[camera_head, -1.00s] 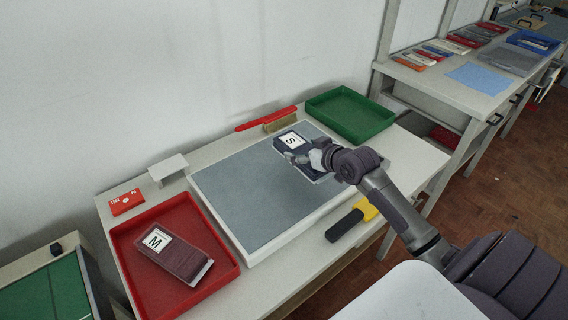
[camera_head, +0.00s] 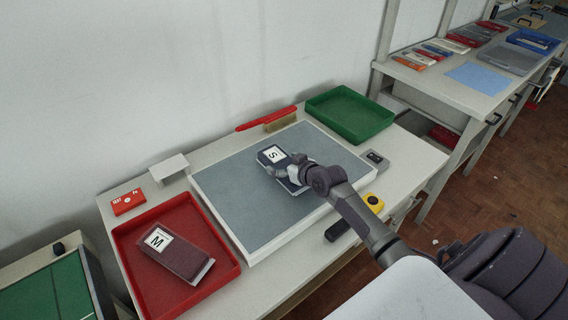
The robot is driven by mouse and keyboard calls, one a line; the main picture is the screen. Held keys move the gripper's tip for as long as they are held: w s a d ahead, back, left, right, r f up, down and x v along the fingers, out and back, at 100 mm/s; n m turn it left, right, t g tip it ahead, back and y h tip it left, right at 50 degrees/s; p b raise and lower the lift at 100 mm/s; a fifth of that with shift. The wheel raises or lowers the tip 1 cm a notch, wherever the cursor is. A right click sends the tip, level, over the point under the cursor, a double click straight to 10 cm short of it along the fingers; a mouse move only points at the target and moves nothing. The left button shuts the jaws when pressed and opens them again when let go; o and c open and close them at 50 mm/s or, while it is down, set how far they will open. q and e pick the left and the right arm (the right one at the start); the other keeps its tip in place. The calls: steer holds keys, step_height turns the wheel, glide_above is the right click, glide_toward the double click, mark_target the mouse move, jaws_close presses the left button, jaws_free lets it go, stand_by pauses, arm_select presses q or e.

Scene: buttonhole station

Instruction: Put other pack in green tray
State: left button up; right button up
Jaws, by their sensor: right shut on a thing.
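A dark pack labelled S (camera_head: 272,155) is at the upper right part of the grey mat (camera_head: 230,193). My right gripper (camera_head: 288,170) is shut on this S pack at its near right end; the fingers partly hide it. I cannot tell whether the pack touches the mat. Another dark pack labelled M (camera_head: 182,256) lies in the red tray (camera_head: 126,268) at the left. The green tray (camera_head: 350,134) at the back right is empty. My left gripper is not in view.
A yellow and black tool (camera_head: 373,202) lies at the front edge, partly behind my right arm. A small grey device (camera_head: 376,158) sits right of the mat. A red-handled brush (camera_head: 268,119) lies behind the mat. A red box (camera_head: 128,201) and small white stand (camera_head: 168,167) are at the back left.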

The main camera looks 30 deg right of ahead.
steer(key=shift+f, duration=0.15)
steer(key=o, duration=1)
